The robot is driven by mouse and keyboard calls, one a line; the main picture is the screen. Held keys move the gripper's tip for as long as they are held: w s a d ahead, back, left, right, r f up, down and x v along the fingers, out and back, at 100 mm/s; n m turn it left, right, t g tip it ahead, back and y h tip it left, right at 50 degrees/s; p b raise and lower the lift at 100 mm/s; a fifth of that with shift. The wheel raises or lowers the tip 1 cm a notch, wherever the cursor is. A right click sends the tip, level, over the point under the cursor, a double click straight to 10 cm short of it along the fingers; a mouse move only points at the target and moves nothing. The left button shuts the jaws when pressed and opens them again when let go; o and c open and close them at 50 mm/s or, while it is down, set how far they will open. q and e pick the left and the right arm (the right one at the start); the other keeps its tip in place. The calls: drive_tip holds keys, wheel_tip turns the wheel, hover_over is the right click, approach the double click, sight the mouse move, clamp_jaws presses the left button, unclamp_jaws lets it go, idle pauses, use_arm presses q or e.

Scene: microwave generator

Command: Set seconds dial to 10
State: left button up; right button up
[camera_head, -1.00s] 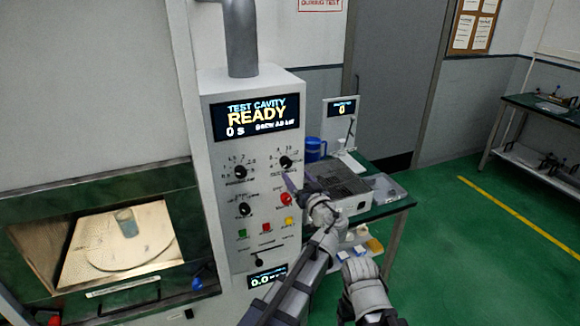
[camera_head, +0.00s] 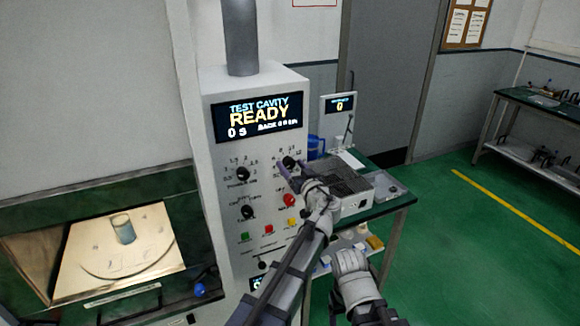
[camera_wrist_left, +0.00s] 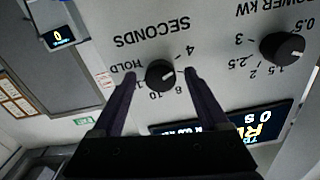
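The seconds dial (camera_head: 289,162) is a black knob at the upper right of the microwave generator panel. In the left wrist view the dial (camera_wrist_left: 160,73) appears upside down, with SECONDS, HOLD and numbers printed around it. My left gripper (camera_head: 290,175) is at the dial; in the wrist view its two dark fingers (camera_wrist_left: 160,82) are apart, one on each side of the knob. A small gap shows on each side. The exact pointer direction is hard to read. The panel display (camera_head: 257,117) reads READY and 0 S. My right gripper (camera_head: 350,262) hangs below right, its fingers not distinguishable.
The power dial (camera_head: 242,174) is left of the seconds dial, with another knob (camera_head: 247,212) below. A red button (camera_head: 289,200) and several coloured buttons sit lower. The cavity (camera_head: 130,245) at left holds a beaker (camera_head: 123,229). A side table (camera_head: 392,204) stands at right.

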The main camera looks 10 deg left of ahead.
use_arm(q)
drive_tip(key=shift+a, duration=0.1)
drive_tip(key=c, duration=0.5)
clamp_jaws()
